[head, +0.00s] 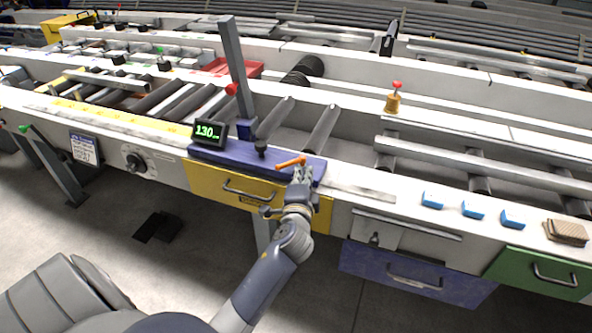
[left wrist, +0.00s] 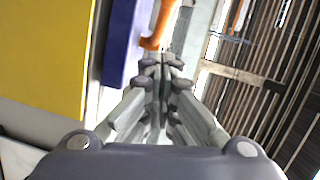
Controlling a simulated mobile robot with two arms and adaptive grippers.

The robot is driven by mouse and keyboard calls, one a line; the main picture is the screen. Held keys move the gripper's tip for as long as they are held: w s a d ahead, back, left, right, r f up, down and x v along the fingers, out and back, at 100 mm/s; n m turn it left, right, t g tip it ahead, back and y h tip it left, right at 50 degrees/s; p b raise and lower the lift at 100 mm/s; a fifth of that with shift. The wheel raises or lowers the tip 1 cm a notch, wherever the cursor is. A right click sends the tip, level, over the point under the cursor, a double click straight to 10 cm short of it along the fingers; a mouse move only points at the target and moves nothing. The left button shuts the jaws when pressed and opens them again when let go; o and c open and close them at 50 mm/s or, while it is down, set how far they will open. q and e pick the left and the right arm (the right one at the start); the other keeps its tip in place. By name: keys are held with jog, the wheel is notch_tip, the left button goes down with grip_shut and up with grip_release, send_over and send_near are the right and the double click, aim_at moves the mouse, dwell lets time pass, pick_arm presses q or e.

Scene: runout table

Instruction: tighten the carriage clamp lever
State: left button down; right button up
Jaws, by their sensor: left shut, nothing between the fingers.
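The clamp lever (head: 291,162) is a small orange handle on the blue carriage (head: 232,157), which sits on the front rail of the runout table. In the left wrist view the orange lever (left wrist: 157,28) stands just beyond my fingertips, beside the carriage's blue side (left wrist: 121,45). My left gripper (head: 302,173) is shut and empty, close to the lever's right end; I cannot tell whether it touches. The same gripper fills the lower middle of the left wrist view (left wrist: 162,66). My right gripper is not in view.
A digital readout (head: 209,132) showing 130 and an upright grey post (head: 238,75) stand on the carriage. A yellow drawer (head: 228,188) lies below it. Several blue blocks (head: 472,210) and a brown stack (head: 566,232) lie on the rail to the right.

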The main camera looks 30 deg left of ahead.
aim_at(297, 160)
pick_arm(q)
jog(key=shift+w+a+f, duration=0.15)
jog(key=shift+a, duration=0.6)
jog(key=shift+w+a+f, duration=0.15)
jog(key=shift+a, duration=0.55)
jog(key=shift+s+a+m+t+h+p, duration=0.1)
jog(key=shift+a+m+t+h+p, duration=0.2)
jog(key=shift+h+p, duration=0.3)
